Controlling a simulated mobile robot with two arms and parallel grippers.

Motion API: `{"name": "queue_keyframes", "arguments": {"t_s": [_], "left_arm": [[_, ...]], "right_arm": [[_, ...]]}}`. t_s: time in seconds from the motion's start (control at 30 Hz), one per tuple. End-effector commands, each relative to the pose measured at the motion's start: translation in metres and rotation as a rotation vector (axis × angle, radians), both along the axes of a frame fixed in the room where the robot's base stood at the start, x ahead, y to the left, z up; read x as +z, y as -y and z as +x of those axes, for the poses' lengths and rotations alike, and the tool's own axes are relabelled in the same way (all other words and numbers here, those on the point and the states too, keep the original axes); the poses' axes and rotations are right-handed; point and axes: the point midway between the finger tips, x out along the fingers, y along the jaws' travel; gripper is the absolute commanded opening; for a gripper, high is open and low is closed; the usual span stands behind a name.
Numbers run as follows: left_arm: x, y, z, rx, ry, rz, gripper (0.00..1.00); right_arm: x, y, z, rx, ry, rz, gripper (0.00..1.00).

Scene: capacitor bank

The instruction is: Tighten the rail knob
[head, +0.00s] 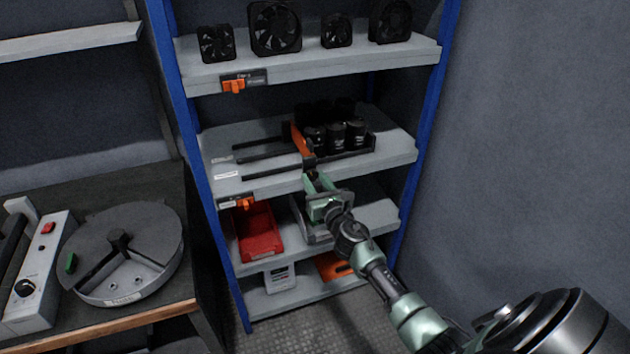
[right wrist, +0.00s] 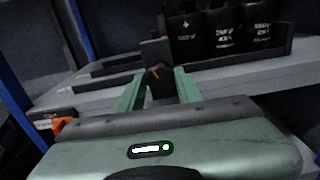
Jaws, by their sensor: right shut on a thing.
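The dark rail knob (head: 309,161) is at the front edge of the middle shelf, below an upright orange part (head: 301,139). In the right wrist view the black knob (right wrist: 156,77) with a small yellowish mark sits between my fingers. My right gripper (head: 311,174) is shut on it; the right wrist view shows its two green fingers (right wrist: 157,88) on either side. Dark rails (head: 268,153) run along the shelf to the left. Black capacitors (head: 337,136) stand in a dark tray at the right. My left gripper is not in view.
Black fans (head: 274,27) stand on the top shelf (head: 330,62). A red bin (head: 258,232) is on the shelf below the knob. Blue posts (head: 204,175) flank the rack. A bench with a round grey device (head: 150,280) is at left.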

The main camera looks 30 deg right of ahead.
Motion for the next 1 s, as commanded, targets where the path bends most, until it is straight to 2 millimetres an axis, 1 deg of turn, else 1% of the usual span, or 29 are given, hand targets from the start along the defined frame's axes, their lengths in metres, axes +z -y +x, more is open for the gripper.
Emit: {"name": "queue_keyframes", "arguments": {"t_s": [0.27,1.0], "left_arm": [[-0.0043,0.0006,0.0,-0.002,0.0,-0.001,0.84],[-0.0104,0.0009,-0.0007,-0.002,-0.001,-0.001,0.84]], "right_arm": [[-0.0015,-0.0004,-0.0003,0.001,0.051,0.216,0.0],[-0.0021,-0.0001,-0.0005,-0.001,0.214,0.904,0.0]]}}
